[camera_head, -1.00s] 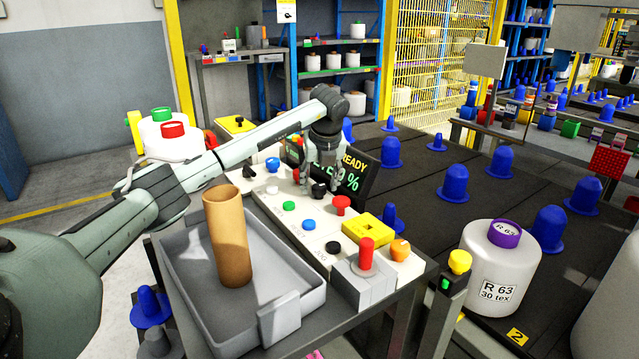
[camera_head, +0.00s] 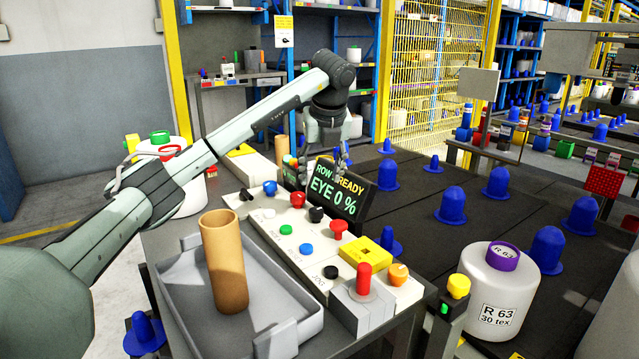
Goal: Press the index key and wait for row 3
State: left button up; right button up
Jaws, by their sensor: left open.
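My left gripper (camera_head: 324,163) is open and empty, raised above the back of the control panel (camera_head: 262,228), in front of the display's upper edge. The display (camera_head: 340,192) reads "ROW", then a character I cannot make out, then "READY", with "EYE 0 %" below. The panel carries several coloured keys, among them a green key (camera_head: 286,230), a blue key (camera_head: 306,249), a black key (camera_head: 331,272) and red mushroom knobs (camera_head: 338,228). The small key labels are too blurred to tell which is the index key. My right gripper is not in view.
A grey tray (camera_head: 181,285) with an upright brown tube (camera_head: 222,262) stands left of the panel. A red-topped grey box (camera_head: 362,304) and a yellow block (camera_head: 365,252) are at its front. A white bobbin marked R 63 (camera_head: 497,290) and several blue pegs (camera_head: 453,205) stand to the right.

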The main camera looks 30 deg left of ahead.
aim_at(286, 230)
jog(key=k+l, duration=0.8)
jog(key=k, duration=0.1)
